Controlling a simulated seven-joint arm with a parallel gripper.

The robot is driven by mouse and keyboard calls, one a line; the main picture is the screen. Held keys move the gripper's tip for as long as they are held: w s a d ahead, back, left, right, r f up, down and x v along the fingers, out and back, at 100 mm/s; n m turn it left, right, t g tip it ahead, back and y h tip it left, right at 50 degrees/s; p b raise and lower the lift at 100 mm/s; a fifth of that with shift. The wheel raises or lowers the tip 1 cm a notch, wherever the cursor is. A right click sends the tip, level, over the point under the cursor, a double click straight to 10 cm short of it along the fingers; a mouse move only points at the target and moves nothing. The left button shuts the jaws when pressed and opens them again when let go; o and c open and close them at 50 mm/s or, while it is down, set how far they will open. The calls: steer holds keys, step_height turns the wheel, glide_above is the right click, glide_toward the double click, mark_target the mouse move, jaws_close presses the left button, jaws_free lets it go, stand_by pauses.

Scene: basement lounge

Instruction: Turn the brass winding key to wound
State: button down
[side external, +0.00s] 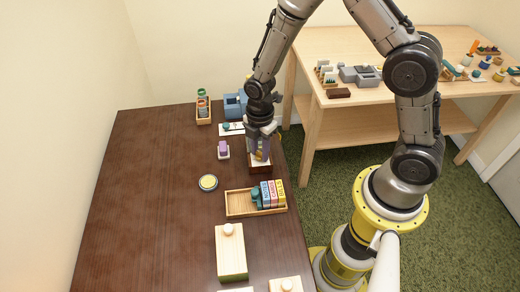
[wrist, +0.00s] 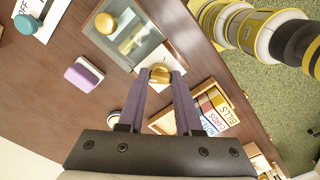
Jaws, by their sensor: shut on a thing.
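The brass winding key (wrist: 160,74) shows as a rounded gold piece between my fingertips in the wrist view. My gripper (wrist: 161,82) points down with its two purple-grey fingers closed on the key from either side. The key sits at the edge of a glass-faced, wood-framed case (wrist: 138,48). In the side view my gripper (side external: 260,150) is over the small brown case (side external: 260,168) near the table's right edge. The key's shaft, its turn angle and any wound mark are hidden or too small to tell.
A wooden tray (side external: 236,204) with colored labelled blocks stands just in front of the case. A purple block (side external: 223,149) and a round yellow-topped disc (side external: 208,182) lie to the left. A wooden box (side external: 230,262) stands nearer. The table's left side is clear.

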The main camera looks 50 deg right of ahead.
steer(key=m, duration=0.5)
steer(key=shift+w+r+m, duration=0.1)
steer(key=shift+m, duration=0.2)
steer(key=m, duration=0.4)
steer(key=shift+m, duration=0.3)
steer(key=m, duration=0.5)
steer(key=shift+m, duration=2.8)
steer(key=c, duration=0.6)
jaws_free()
